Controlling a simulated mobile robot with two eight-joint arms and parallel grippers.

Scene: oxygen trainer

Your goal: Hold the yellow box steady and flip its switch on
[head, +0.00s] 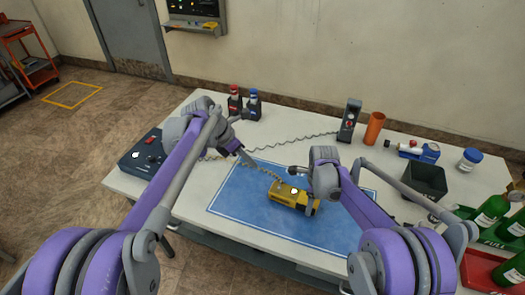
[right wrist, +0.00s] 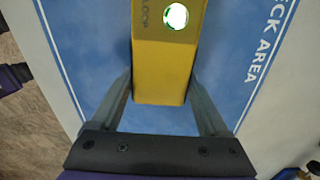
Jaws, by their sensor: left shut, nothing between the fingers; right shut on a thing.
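The yellow box (head: 287,193) lies on the blue mat (head: 235,200) on the table, with a coiled cord leaving its far left end. My right gripper (right wrist: 162,100) is shut on the box, one finger on each side, in the right wrist view. A round, bright white-green spot shows on the top of the yellow box (right wrist: 165,60). I cannot tell a switch lever or its position. My left gripper (head: 247,160) is shut and empty, beyond and left of the box, above the far part of the mat. My right arm hides part of the box's right side.
A dark blue unit (head: 141,157) sits at the table's left. Red-capped (head: 235,100) and blue-capped (head: 254,103) bottles stand at the back. A handset (head: 349,120), orange cylinder (head: 374,128), white jar (head: 469,159), dark bin (head: 424,180) and green bottles (head: 489,212) fill the right.

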